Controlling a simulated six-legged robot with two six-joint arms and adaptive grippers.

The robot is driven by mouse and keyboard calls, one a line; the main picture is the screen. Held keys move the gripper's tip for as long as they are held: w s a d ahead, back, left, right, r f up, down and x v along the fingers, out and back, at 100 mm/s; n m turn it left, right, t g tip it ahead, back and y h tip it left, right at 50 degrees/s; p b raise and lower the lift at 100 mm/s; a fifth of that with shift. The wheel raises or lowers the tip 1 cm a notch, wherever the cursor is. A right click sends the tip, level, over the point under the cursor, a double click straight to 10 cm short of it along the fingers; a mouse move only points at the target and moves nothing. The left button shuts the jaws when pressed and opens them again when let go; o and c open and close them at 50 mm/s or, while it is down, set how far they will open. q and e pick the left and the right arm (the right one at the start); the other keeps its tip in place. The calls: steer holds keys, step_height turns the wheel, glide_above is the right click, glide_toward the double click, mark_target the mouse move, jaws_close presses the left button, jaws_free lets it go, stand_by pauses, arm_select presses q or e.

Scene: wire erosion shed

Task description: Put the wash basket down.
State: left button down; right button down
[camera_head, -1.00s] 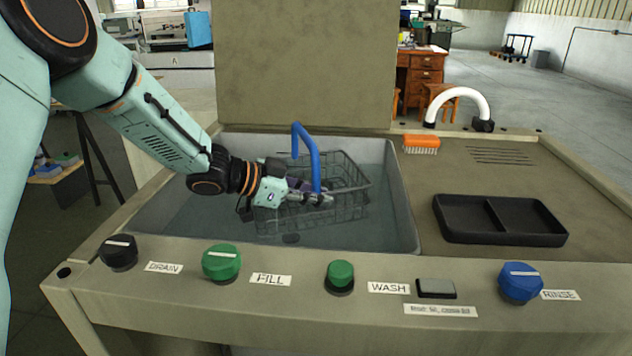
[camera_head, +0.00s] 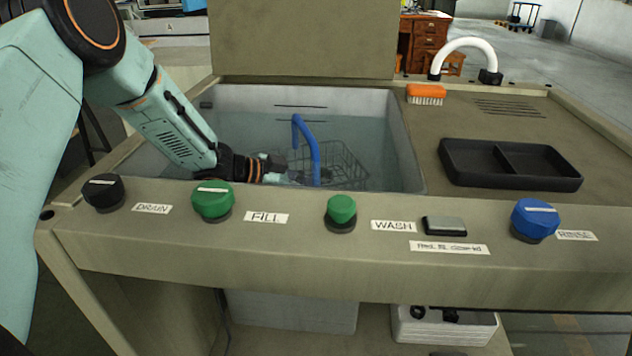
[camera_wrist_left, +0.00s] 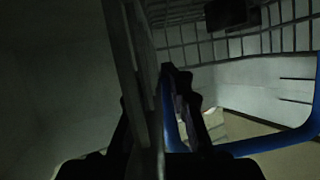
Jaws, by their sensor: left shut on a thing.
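The wash basket (camera_head: 347,163), a wire mesh basket with a raised blue handle (camera_head: 315,160), is inside the tank (camera_head: 394,120) of the washing station. The front edge of the tank hides its lower part, so I cannot tell whether it touches the bottom. My left gripper (camera_head: 294,178) reaches down into the tank and is shut on the wash basket at its near left side; its fingertips are partly hidden. In the left wrist view, the fingers (camera_wrist_left: 183,88) are beside the wire mesh (camera_wrist_left: 250,44) and the blue handle (camera_wrist_left: 268,142). My right gripper is out of view.
The front panel carries a black knob (camera_head: 103,193), two green knobs (camera_head: 213,201) (camera_head: 341,211) and a blue knob (camera_head: 534,219). Right of the tank are a black two-part tray (camera_head: 510,162), an orange brush (camera_head: 426,94) and a white curved spout (camera_head: 465,43). A raised lid (camera_head: 303,40) stands behind.

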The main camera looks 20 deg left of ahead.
arm_select(q)
steer(key=shift+r, duration=0.25)
steer(key=c, duration=1.8)
jaws_free()
steer(key=shift+s+f, duration=0.1)
steer(key=shift+f, duration=0.15)
steer(key=o, duration=0.5)
steer(key=shift+o, duration=0.2)
steer(key=shift+r, duration=0.1)
steer(key=shift+s+a+r, duration=0.1)
steer(key=shift+a+r, duration=0.05)
steer(key=shift+r, duration=0.1)
steer(key=p+v, duration=0.4)
steer(key=v, duration=0.3)
